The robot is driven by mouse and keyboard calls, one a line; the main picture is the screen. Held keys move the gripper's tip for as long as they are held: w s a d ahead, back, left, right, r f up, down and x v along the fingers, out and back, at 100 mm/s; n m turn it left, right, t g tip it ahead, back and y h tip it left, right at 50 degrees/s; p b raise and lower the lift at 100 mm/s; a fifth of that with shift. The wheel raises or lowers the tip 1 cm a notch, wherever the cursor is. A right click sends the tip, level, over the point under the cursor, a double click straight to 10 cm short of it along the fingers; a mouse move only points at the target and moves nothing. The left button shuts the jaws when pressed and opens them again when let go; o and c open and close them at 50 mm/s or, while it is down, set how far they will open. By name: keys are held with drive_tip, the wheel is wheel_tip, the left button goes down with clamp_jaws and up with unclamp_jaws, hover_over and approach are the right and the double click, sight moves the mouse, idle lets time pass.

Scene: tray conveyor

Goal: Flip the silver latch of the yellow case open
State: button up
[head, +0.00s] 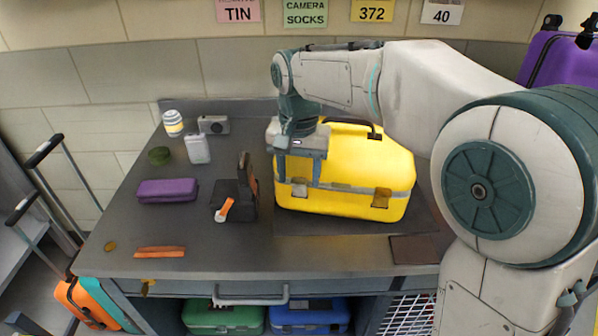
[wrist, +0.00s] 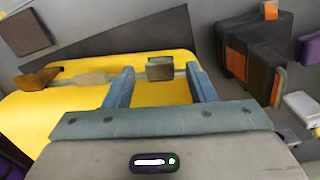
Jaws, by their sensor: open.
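The yellow case (head: 345,165) stands shut on the bench, with a grey band around its seam. Its silver latch (head: 299,188) is on the left of the front face. A brass-coloured latch (head: 381,198) is on the right. My gripper (head: 298,174) is open over the case's front left part, with its fingers pointing down. In the wrist view the silver latch (wrist: 160,68) shows between the two fingertips, slightly beyond them and nearer the right finger. I cannot tell whether the fingers touch the case. The latch looks closed against the front.
A dark block with orange parts (head: 236,193) stands left of the case. A purple pouch (head: 168,190), a white bottle (head: 198,149), a jar (head: 173,123) and a camera (head: 214,124) are further left. A brown flat pad (head: 414,248) lies front right. The bench front is mostly clear.

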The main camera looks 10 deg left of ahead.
drive_tip(key=c, duration=1)
drive_tip(key=shift+s+b, duration=0.15)
drive_tip(key=shift+b, duration=0.2)
drive_tip(key=s+f+t+b, duration=0.1)
drive_tip(key=t+b, duration=0.3)
drive_tip(key=b, duration=0.5)
drive_tip(key=s+f+t+b, duration=0.2)
drive_tip(key=s+t+b, duration=0.1)
drive_tip(key=b, duration=0.6)
drive_tip(key=s+f+t+b, duration=0.1)
drive_tip(key=t+b, duration=0.3)
drive_tip(key=b, duration=0.5)
drive_tip(key=shift+s+d+f+t, duration=0.1)
drive_tip(key=shift+s+f+t, duration=0.25)
drive_tip(key=shift+s+t, duration=0.05)
drive_tip(key=shift+r+b, duration=0.1)
drive_tip(key=shift+b, duration=0.3)
